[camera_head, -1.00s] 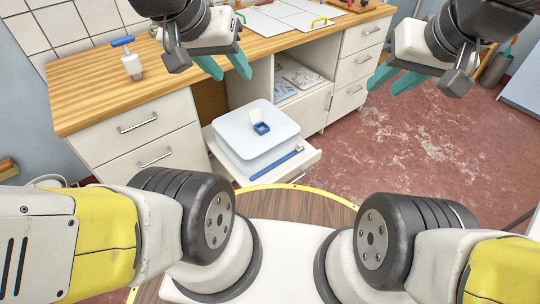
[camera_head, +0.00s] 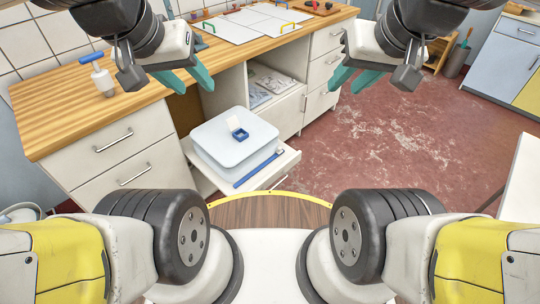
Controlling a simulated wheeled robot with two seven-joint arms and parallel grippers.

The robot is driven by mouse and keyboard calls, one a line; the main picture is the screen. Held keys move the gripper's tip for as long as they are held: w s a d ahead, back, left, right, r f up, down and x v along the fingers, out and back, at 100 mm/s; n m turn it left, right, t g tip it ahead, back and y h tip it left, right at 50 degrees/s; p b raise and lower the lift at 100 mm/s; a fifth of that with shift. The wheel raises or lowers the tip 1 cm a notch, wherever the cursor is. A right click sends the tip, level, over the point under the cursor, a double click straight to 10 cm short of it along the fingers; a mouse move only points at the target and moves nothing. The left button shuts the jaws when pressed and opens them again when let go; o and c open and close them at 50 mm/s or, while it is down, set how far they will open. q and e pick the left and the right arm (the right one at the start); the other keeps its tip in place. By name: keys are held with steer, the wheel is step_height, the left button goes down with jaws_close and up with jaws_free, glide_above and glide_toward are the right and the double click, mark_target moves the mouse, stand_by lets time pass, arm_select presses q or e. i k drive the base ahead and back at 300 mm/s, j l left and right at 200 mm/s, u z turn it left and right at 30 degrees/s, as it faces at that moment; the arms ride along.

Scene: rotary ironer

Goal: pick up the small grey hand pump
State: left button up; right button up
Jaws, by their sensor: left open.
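The small hand pump (camera_head: 101,80) stands upright on the left part of the wooden worktop, with a pale grey-white body and a blue T-handle. My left gripper (camera_head: 190,88) has teal fingers, is open and empty, and hangs to the right of the pump, clearly apart from it. My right gripper (camera_head: 352,84) is open and empty in front of the right-hand drawers, far from the pump.
The wooden worktop (camera_head: 70,113) is clear around the pump. White boards (camera_head: 255,25) lie farther back. Open red floor (camera_head: 360,150) lies to the right.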

mark_target(104, 81)
steer(key=u, duration=1.35)
